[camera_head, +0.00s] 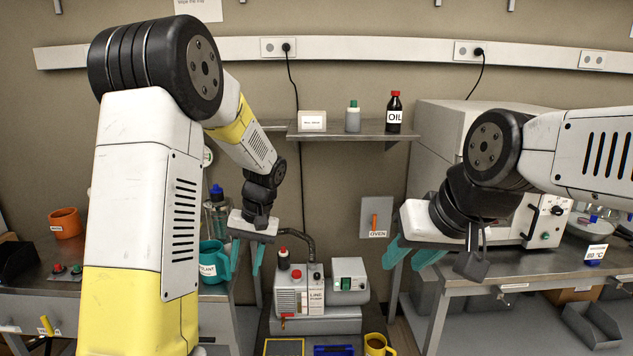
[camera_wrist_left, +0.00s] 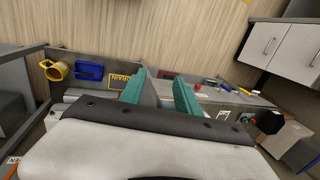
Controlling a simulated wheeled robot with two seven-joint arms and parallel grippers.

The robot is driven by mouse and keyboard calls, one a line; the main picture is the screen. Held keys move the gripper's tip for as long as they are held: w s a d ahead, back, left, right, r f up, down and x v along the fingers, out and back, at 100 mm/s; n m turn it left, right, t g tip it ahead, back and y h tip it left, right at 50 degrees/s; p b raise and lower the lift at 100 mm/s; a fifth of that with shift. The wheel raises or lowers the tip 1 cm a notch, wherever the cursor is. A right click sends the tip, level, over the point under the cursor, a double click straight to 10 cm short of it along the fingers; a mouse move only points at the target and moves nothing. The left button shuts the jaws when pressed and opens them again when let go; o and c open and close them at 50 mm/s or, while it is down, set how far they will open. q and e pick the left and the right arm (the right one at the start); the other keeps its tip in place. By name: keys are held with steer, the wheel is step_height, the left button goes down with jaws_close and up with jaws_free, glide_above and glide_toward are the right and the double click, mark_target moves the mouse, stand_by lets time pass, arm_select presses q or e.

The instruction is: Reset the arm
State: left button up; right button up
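My left arm comes in from the left of the head view and hangs down. Its left gripper (camera_head: 247,258) points downward near a teal jug (camera_head: 214,262), left of a grey pump unit (camera_head: 308,298). In the left wrist view the two teal fingers of the left gripper (camera_wrist_left: 160,92) stand apart with nothing between them. My right arm comes in from the right. Its right gripper (camera_head: 408,256) hangs in front of the oven (camera_head: 440,135), its teal fingers apart and no object seen between them. The right wrist partly hides the oven front.
A wall shelf (camera_head: 345,136) holds a small box, a bottle and a dark oil bottle (camera_head: 394,112). The left bench bears an orange mug (camera_head: 65,223). A low table bears a yellow mug (camera_head: 377,345) and a blue tray (camera_head: 334,351). The right bench (camera_head: 560,275) carries the oven.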

arm_select(q)
steer(key=s+d+r+t+h, duration=0.1)
steer(key=s+r+t+h, duration=0.1)
steer(key=s+r, duration=0.6)
steer(key=s+d+r+m+t+h, duration=0.1)
steer(key=s+d+r+t+h, duration=0.1)
steer(key=s+r, duration=0.6)
steer(key=s+t+h, duration=0.1)
steer(key=s+t, duration=0.1)
steer(key=s, duration=0.2)
steer(key=shift+s+t, duration=0.2)
steer(key=shift+t, duration=0.2)
stand_by(0.7)
